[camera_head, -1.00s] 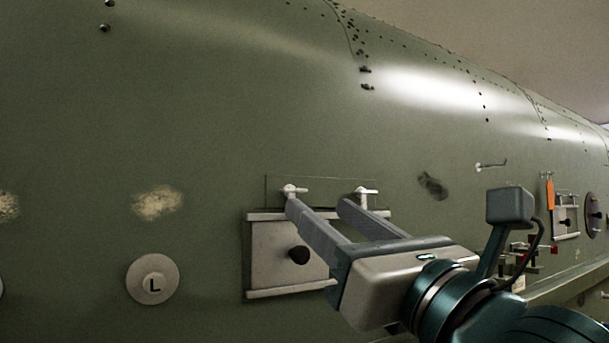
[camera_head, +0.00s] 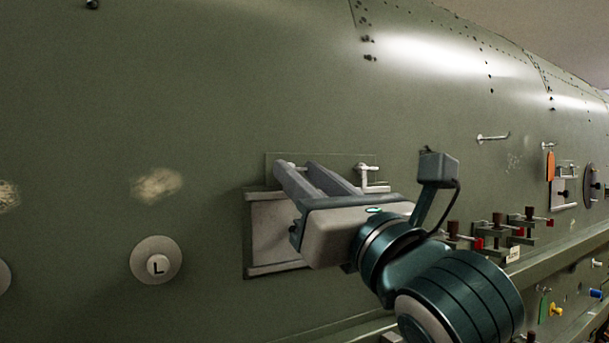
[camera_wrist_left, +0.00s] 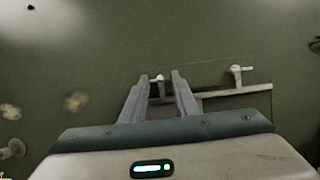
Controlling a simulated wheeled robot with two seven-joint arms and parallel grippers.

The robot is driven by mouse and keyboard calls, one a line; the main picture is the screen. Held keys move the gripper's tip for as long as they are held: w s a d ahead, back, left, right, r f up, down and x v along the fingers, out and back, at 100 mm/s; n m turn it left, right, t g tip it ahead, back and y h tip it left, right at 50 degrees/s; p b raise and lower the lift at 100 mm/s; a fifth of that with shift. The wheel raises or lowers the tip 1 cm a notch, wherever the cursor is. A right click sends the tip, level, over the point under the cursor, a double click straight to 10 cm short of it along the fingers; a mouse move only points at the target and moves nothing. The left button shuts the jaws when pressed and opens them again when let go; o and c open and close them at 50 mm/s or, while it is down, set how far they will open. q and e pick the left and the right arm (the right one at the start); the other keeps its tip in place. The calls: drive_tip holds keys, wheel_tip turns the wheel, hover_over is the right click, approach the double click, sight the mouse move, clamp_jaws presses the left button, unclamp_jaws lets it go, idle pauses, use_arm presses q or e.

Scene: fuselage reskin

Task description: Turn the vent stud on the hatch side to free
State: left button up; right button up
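Two small pale T-shaped studs stand above a hatch plate (camera_head: 268,228) on the green fuselage side. The right stud (camera_head: 367,172) shows clearly, its bar horizontal. The left stud is mostly hidden behind my fingers in the head view. The left wrist view shows its pale head (camera_wrist_left: 158,79) in the gap between the fingers and the right stud (camera_wrist_left: 236,72) outside them. My left gripper (camera_head: 296,166) is open, with the fingertips around the left stud; I cannot tell whether they touch it. I cannot tell which stud is the vent stud. My right gripper is not in view.
A round disc marked L (camera_head: 157,262) is left of the hatch. Red-tipped clamps (camera_head: 497,229) and a ledge (camera_head: 560,236) lie to the right, with an orange tag (camera_head: 550,166) further along. The skin above the hatch is clear.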

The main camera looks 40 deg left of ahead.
use_arm(q)
drive_tip(key=shift+f, duration=0.1)
drive_tip(key=shift+c, duration=0.4)
drive_tip(key=n+g+b, duration=0.2)
drive_tip(key=n+b, duration=0.1)
drive_tip(key=n, duration=0.1)
drive_tip(key=n+g+b, duration=0.2)
drive_tip(key=n+b, duration=0.1)
drive_tip(key=n, duration=0.2)
drive_tip(key=n+g+b, duration=0.3)
drive_tip(key=n, duration=0.2)
drive_tip(key=shift+w+d+r+h+b, duration=0.2)
drive_tip(key=shift+w+h+b, duration=0.1)
drive_tip(key=shift+w+h, duration=0.1)
drive_tip(key=n, duration=0.1)
drive_tip(key=n+h, duration=0.1)
drive_tip(key=n, duration=0.1)
drive_tip(key=shift+r+n+g, duration=0.2)
drive_tip(key=shift+n+g, duration=0.1)
drive_tip(key=n+h, duration=0.1)
drive_tip(key=n, duration=0.3)
drive_tip(key=shift+r+n+h, duration=0.15)
drive_tip(key=shift+n+h, duration=0.25)
